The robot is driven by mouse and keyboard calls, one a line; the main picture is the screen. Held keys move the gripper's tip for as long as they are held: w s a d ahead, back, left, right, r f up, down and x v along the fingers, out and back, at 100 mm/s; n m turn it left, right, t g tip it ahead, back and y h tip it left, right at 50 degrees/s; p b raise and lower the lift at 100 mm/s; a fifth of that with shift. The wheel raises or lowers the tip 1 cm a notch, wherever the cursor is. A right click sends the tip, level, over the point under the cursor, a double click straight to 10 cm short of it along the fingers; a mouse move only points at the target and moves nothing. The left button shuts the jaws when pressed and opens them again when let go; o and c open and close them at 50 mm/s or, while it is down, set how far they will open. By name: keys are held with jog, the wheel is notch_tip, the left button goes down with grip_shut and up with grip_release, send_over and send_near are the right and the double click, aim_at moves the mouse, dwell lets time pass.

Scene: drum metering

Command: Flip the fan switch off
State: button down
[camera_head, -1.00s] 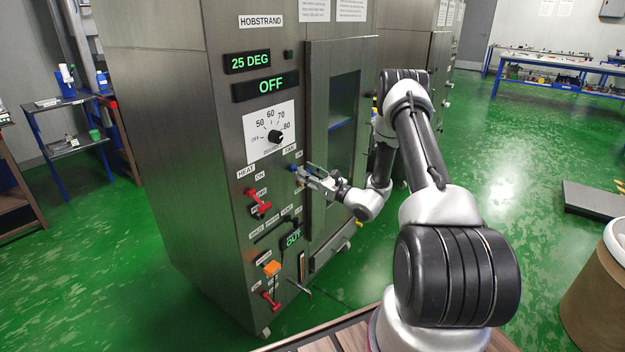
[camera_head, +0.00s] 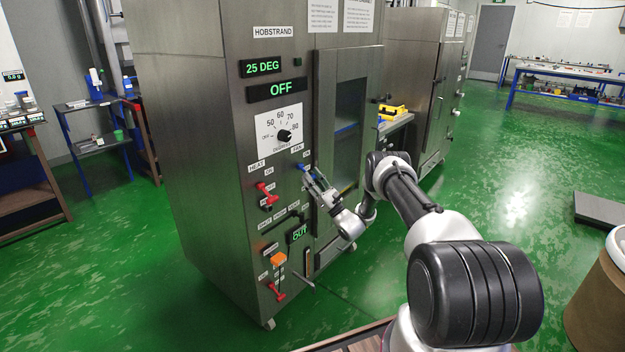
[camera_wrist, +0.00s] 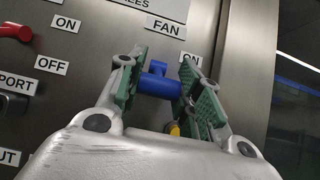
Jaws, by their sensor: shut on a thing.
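The fan switch (camera_head: 303,172) has a blue lever on the cabinet's front panel, below the FAN label. In the wrist view, the blue lever (camera_wrist: 158,82) lies between the two green finger pads, near the ON label (camera_wrist: 190,59) beside the right finger. My gripper (camera_head: 314,184) reaches up to the switch from the lower right; in the wrist view my gripper (camera_wrist: 162,72) is shut on the lever. The fingers partly hide the lever and the panel beneath it, including any OFF label there. I cannot tell the lever's exact setting.
The red heat switch (camera_head: 267,194) stands left of the fan switch, with a dial (camera_head: 284,136) above. The windowed door (camera_head: 345,150) is right of the panel. Green floor is open at right.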

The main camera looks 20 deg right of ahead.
jog(key=c, duration=1)
grip_release()
jog(key=shift+o, duration=0.2)
jog(key=v, duration=1.2)
